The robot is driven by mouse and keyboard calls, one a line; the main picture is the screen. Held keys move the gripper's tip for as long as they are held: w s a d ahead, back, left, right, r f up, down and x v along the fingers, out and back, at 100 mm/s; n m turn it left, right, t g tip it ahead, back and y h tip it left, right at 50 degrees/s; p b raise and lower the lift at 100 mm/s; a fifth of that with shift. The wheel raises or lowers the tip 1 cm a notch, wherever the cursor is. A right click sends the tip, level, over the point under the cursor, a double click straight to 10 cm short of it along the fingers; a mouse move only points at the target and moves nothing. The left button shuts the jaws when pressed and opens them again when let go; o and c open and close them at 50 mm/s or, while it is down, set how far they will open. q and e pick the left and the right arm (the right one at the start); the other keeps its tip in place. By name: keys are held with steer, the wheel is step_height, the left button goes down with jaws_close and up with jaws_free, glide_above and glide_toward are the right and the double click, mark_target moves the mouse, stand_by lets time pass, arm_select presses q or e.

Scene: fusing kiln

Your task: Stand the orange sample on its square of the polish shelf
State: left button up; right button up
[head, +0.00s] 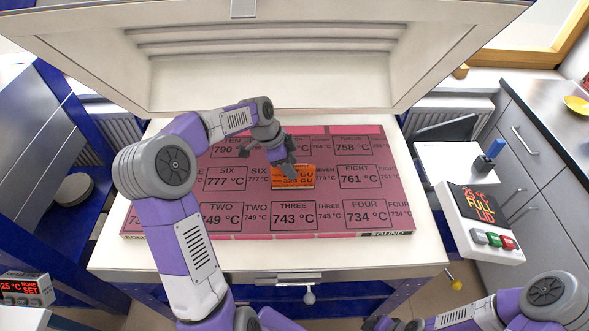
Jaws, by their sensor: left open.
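The orange sample (306,181) is a small orange block with dark lettering that reads partly "GU" and "324 GU". It is on the pink-red board, right of the middle, between the squares marked SIX 777 °C and EIGHT 761 °C. My left gripper (287,168) is open, with its fingers over the sample's upper left part and hiding some of its lettering. I cannot tell whether they touch it. The board (220,226) has several numbered temperature squares and partly hidden words on its front edge.
The raised kiln lid (270,80) overhangs the board's back. A control panel (480,222) reading "FULL LID" stands right of the pale table (425,250). My left arm crosses the board's left part. A handle (309,294) sticks out at the front.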

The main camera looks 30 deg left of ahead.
arm_select(q)
steer(key=p+v, duration=0.1)
steer(key=v, duration=0.7)
steer(key=shift+r, duration=0.15)
